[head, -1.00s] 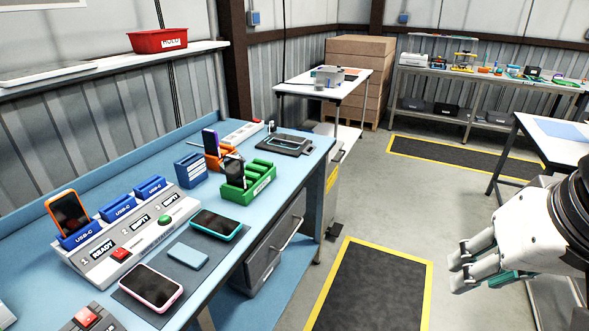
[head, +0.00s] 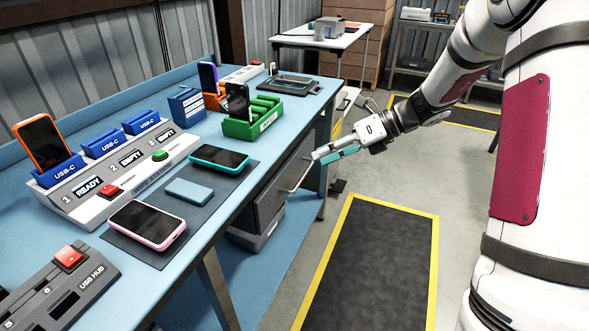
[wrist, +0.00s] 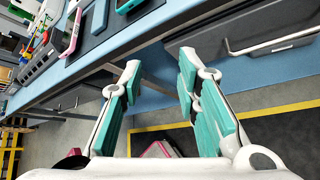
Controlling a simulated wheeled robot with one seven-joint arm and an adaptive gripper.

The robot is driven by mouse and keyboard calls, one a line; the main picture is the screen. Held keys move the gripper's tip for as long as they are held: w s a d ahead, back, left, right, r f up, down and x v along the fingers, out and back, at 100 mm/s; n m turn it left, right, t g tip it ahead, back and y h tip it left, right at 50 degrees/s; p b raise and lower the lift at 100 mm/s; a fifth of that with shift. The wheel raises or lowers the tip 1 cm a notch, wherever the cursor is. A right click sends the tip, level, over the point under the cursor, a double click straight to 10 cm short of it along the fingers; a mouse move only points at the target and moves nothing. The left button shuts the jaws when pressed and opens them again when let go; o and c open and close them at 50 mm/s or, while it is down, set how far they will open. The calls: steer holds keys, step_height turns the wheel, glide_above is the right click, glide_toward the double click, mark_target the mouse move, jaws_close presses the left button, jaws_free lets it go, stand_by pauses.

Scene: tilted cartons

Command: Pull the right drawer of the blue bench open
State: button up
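The blue bench (head: 235,205) runs along the left in the head view. Its right drawer (head: 270,187) is a grey front under the top, with a pale bar handle (head: 301,176). In the wrist view the drawer (wrist: 215,35) is at the upper right, with its handle (wrist: 268,48) to the right of my fingers. My gripper (head: 318,157) is beside the handle's upper end in the head view. In the wrist view my gripper (wrist: 160,60) is open, its teal-padded fingers well apart with nothing between them. The handle is not between the fingers.
Phones, a charging station (head: 120,175) and a green rack (head: 252,122) stand on the bench top. A dark floor mat with a yellow border (head: 375,260) lies in front of the bench. A small white table (head: 325,38) stands beyond it.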

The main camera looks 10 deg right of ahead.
steer(key=w+d+f+m+t+y+b, duration=0.1)
steer(key=w+d+f+m, duration=0.1)
steer(key=w+f+m, duration=0.15)
steer(key=w+d+f+m+t+b, duration=0.1)
steer(key=w+d+f+m, duration=0.15)
steer(key=f, duration=0.25)
steer(key=m+t+b, duration=0.3)
steer(key=m+t, duration=0.1)
steer(key=m, duration=0.4)
glide_toward(305, 173)
steer(key=x, duration=0.3)
steer(key=b+x, duration=0.1)
steer(key=x, duration=0.6)
steer(key=shift+w+f, duration=0.1)
steer(key=shift+f, duration=0.2)
jaws_close()
